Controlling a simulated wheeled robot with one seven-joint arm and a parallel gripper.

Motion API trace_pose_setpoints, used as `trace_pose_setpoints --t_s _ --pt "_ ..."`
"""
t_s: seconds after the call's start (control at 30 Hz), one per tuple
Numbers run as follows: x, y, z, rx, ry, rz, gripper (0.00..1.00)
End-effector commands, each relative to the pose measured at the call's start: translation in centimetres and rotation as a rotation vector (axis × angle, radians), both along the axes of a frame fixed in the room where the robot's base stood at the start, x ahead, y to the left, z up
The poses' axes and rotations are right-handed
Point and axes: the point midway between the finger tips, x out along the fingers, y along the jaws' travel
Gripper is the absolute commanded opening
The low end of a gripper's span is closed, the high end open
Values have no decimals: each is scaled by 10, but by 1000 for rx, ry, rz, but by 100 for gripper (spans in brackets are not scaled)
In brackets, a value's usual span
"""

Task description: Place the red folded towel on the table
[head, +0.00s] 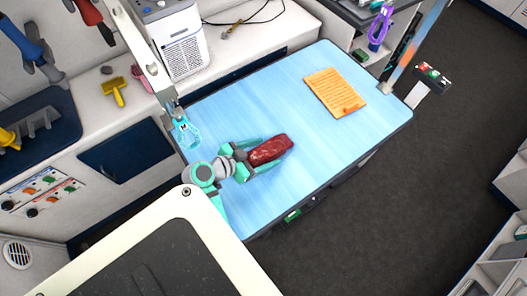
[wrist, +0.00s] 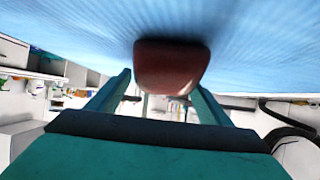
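The red folded towel (head: 270,150) is a dark red, rolled-looking bundle over the middle of the light blue table (head: 225,110). My gripper (head: 266,153) has teal fingers, one along each long side of the towel. In the wrist view the towel (wrist: 170,65) fills the space between the fingertips (wrist: 163,80), with the blue tabletop (wrist: 60,25) behind it. The fingers are spread about as wide as the towel. I cannot tell whether they press on it, or whether the towel rests on the table or is just above it.
A pale post with a cyan-handled tool (head: 185,133) stands at the left edge. A white appliance (head: 180,42) and yellow brush (head: 115,92) are on the back counter. The table's near right is clear.

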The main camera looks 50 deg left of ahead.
Motion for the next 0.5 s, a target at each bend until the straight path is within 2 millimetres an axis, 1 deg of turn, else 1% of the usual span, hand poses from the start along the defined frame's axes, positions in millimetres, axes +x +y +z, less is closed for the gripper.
trace_pose_setpoints --t_s 0.23,0.33,0.47,0.5 --pt "0 0 0 0 0 0 72" --pt "0 0 4 0 0 1 72" --pt "-13 1 11 0 -1 1 72" --pt "-19 1 14 0 0 1 72"
